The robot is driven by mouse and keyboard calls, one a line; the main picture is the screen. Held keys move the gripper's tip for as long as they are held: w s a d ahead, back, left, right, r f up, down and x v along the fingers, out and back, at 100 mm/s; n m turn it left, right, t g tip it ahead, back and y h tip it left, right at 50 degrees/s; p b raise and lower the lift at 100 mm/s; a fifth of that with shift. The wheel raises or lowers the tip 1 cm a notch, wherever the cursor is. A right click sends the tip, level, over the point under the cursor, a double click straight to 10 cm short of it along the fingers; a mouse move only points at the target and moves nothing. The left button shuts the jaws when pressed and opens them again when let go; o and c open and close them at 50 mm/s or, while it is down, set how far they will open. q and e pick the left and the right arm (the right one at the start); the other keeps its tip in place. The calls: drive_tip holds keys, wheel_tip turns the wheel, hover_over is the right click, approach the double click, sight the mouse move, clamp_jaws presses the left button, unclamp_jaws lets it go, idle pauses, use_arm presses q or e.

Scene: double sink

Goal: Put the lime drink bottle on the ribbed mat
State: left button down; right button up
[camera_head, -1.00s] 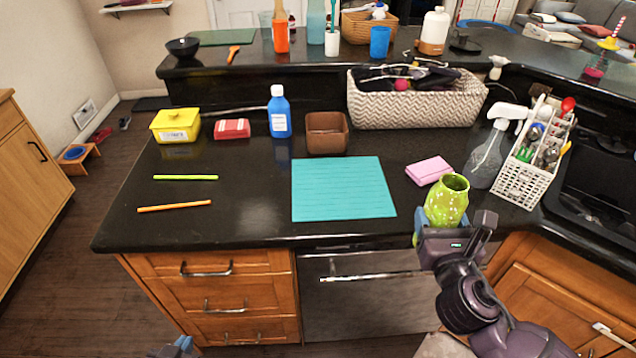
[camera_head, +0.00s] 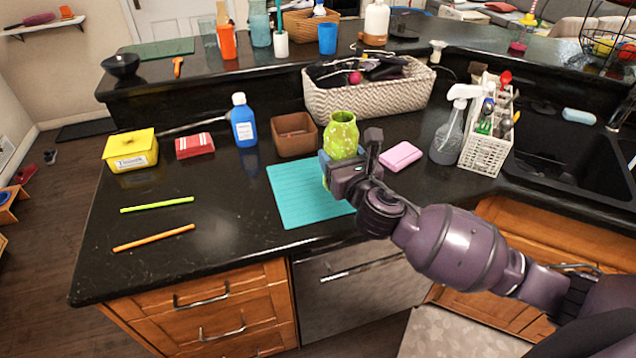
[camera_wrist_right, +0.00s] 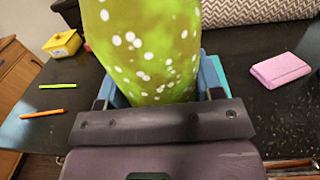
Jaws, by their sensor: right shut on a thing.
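The lime drink bottle (camera_head: 342,134) is bright green with white dots and a wide open top. My right gripper (camera_head: 338,160) is shut on it and holds it upright. In the right wrist view, the bottle (camera_wrist_right: 150,45) stands between the blue fingers, its top out of frame. The teal ribbed mat (camera_head: 298,196) lies flat on the black counter. In the head view, the gripper and bottle overlap the mat's right part and hide some of it. I cannot tell how high the bottle is above it. My left gripper is not in view.
A brown square bowl (camera_head: 294,134) and a woven basket (camera_head: 372,92) stand behind the mat. A pink sponge (camera_head: 401,156), spray bottle (camera_head: 448,132) and white caddy (camera_head: 486,146) are to the right. A blue bottle (camera_head: 243,122) stands to the left.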

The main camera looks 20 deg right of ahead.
drive_tip(key=w+d+r, duration=0.3)
drive_tip(key=w+r, duration=0.5)
drive_tip(key=w, duration=0.1)
drive_tip(key=shift+h, duration=0.3)
drive_tip(key=f, duration=0.6)
drive_tip(key=f+b, duration=0.1)
drive_tip(key=f, duration=0.6)
drive_tip(key=f+b, duration=0.1)
drive_tip(key=f, duration=0.5)
drive_tip(key=shift+w+f, duration=0.15)
drive_tip(key=shift+w, duration=0.15)
drive_tip(key=shift+f, duration=0.15)
drive_tip(key=o, duration=0.9)
drive_tip(key=shift+o, duration=0.2)
